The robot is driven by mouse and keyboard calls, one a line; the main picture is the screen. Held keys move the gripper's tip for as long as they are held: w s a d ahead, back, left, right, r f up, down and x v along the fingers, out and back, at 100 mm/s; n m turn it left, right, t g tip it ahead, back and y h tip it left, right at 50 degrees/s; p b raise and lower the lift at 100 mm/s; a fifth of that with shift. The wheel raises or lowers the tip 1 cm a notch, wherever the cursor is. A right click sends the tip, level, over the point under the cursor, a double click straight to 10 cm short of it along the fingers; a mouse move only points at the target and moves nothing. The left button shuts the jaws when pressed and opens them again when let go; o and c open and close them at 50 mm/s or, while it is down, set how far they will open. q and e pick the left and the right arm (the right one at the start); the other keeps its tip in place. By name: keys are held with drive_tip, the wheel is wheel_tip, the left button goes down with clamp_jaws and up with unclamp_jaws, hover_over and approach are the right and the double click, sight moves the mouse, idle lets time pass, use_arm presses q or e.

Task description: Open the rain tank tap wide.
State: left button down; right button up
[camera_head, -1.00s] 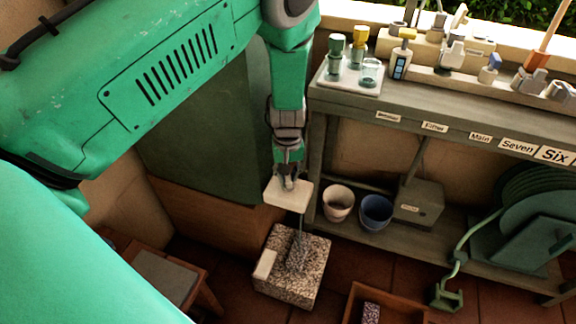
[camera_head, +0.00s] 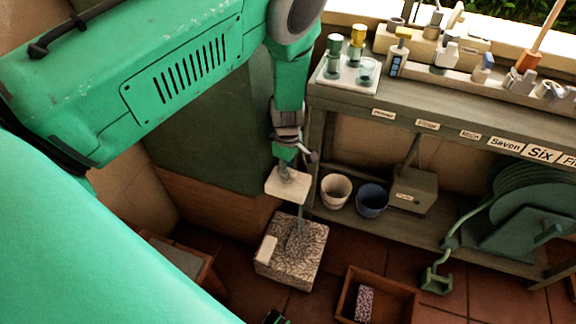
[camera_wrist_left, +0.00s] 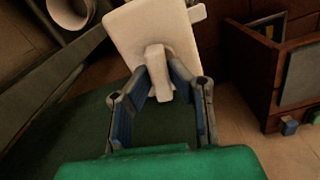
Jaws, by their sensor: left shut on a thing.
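My left gripper (camera_head: 286,171) points down at a cream plate (camera_head: 287,186) above a speckled stone block (camera_head: 294,252) in the head view. The plate stands beside a dark green tank-like panel (camera_head: 215,125). In the left wrist view, the gripper (camera_wrist_left: 162,82) is shut on a short cream handle (camera_wrist_left: 157,72) that stands out from the plate (camera_wrist_left: 153,32). The handle looks like the tap's. A thin grey streak drops from the plate to the block; I cannot tell whether it is water. The tap's mouth is hidden.
A shelf unit (camera_head: 450,130) with labels stands to the right, holding a white cup (camera_head: 336,190) and a blue cup (camera_head: 372,200). A hose reel (camera_head: 525,200) is at the far right. A wooden crate (camera_head: 408,302) lies on the floor and a wooden stool (camera_head: 207,275) stands left.

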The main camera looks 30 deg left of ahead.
sight(288, 168)
use_arm(q)
drive_tip(key=shift+n, duration=0.9)
drive_tip(key=c, duration=1.5)
unclamp_jaws()
drive_tip(key=shift+w+f, duration=0.1)
wheel_tip(288, 168, up, 12)
drive_tip(key=shift+f, duration=0.1)
